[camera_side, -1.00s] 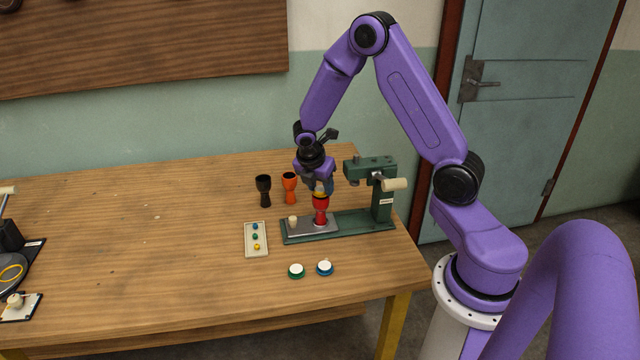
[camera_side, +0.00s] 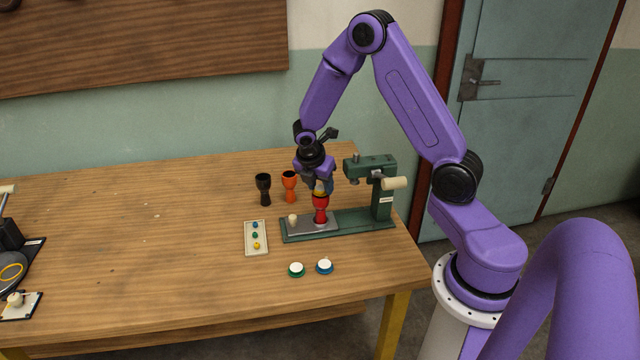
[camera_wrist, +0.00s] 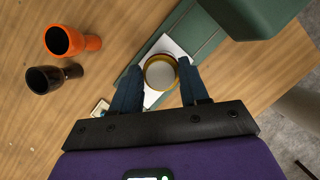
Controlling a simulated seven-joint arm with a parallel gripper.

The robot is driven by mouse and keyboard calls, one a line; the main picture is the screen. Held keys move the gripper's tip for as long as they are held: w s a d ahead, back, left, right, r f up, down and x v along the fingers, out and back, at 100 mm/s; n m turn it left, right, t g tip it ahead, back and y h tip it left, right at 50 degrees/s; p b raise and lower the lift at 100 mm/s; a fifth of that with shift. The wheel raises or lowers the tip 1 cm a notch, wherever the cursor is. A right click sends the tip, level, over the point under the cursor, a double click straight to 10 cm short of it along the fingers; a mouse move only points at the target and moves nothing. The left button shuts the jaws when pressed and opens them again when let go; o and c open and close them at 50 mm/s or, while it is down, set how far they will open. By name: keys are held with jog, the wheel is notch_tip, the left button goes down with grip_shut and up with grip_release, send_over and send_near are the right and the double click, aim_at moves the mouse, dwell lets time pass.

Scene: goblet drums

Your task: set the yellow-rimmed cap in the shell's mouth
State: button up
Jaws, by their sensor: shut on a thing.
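The yellow-rimmed cap (camera_wrist: 159,72) has a pale round top and sits between my fingertips in the wrist view. My gripper (camera_side: 320,187) points down and is shut on it. In the side view the red shell (camera_side: 320,209) stands upright on the grey plate of the green press, directly under my gripper. A yellow band shows at the shell's top, against or just above its mouth. I cannot tell whether the cap is seated or level there.
The green press (camera_side: 383,203) rises just right of the shell, its head close to my gripper. A black shell (camera_side: 264,190) and an orange shell (camera_side: 290,187) stand behind left. A tray (camera_side: 256,250) of small coloured pieces and green-rimmed (camera_side: 296,270) and blue-rimmed (camera_side: 324,267) caps lie in front.

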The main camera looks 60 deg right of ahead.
jog(key=shift+f, duration=0.1)
dwell(0.3)
jog(key=o, duration=1.5)
jog(key=shift+c, duration=0.2)
jog(key=shift+r, duration=3)
